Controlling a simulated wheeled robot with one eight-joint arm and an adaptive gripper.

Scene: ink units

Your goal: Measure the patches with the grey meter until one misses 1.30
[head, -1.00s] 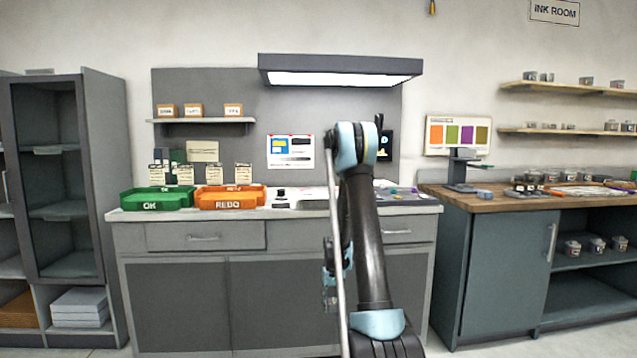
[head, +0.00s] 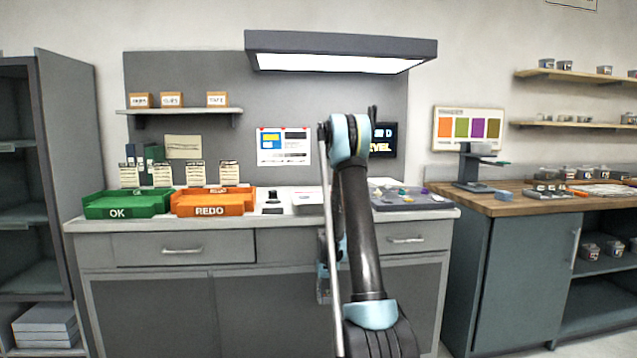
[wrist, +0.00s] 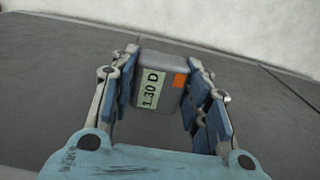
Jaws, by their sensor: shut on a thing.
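My gripper (wrist: 162,88) is shut on the grey meter (wrist: 172,102) in the wrist view. The meter is a small grey box with a pale green display reading "1.30 D" and an orange square beside it. Its far side is hidden. In the head view my arm hides most of my gripper, which hangs low in front of the bench cabinets. A print with colour blocks (head: 284,147) is on the grey back panel. A board with several colour patches (head: 468,129) stands at the right. I cannot tell which patches are the ones to measure.
A green OK tray (head: 118,212) and an orange REDO tray (head: 210,210) stand at the counter's left. A small dark device (head: 272,197) sits beside them. A grey mat (head: 425,205) with small coloured pieces lies at the right. A lamp (head: 340,45) hangs above.

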